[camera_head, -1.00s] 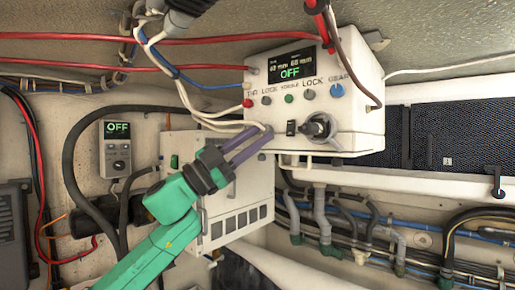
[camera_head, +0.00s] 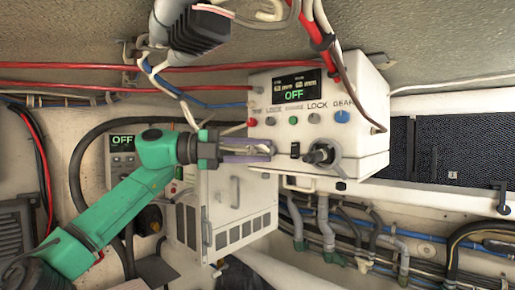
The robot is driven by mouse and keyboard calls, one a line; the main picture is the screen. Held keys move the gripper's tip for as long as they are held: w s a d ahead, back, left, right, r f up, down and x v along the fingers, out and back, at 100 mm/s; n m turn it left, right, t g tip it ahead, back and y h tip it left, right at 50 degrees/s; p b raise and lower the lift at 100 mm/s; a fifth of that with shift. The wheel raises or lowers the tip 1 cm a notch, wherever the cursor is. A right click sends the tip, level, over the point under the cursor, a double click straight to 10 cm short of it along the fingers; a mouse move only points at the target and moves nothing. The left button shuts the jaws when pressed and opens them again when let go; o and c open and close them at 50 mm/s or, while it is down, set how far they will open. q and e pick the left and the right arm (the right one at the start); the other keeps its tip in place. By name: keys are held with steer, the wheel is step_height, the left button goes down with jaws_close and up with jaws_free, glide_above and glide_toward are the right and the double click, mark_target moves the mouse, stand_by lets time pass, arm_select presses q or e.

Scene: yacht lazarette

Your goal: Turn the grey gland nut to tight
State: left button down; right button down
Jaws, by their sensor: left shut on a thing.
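The white control box (camera_head: 365,150) hangs at the centre right, its display reading OFF. My left gripper (camera_head: 268,149) reaches in from the left, level, with its purple-grey fingers at the lower left of the box's front. The fingers are shut on what looks like the grey gland nut (camera_head: 270,147), mostly hidden between the fingertips. Whether the nut is tight cannot be told. A dark round fitting (camera_head: 320,153) sticks out to the right of the fingertips, apart from them. My right gripper is not in view.
A row of small knobs, with a blue one (camera_head: 342,116) at the right, sits above the fingertips. Cables and a ribbed dark unit (camera_head: 200,32) hang at the top. A white vented cabinet (camera_head: 236,202) stands below. Pipes and hoses run at the lower right.

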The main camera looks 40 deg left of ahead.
arm_select(q)
steer(key=shift+r+m+g+y, duration=0.2)
steer(key=shift+m+g+y, duration=0.1)
steer(key=shift+m+y, duration=0.3)
steer(key=shift+r+m+g+y, duration=0.15)
steer(key=shift+m+g+y, duration=0.15)
steer(key=shift+m+y, duration=0.25)
steer(key=shift+d+r+m+g+y, duration=0.15)
steer(key=shift+m+g+y, duration=0.2)
steer(key=shift+m+y, duration=0.35)
steer(key=shift+d+r+m+g+y, duration=0.15)
steer(key=shift+m+g+y, duration=0.25)
steer(key=shift+y, duration=0.45)
steer(key=c, duration=0.7)
jaws_free()
steer(key=shift+w, duration=0.1)
steer(key=shift+o, duration=0.2)
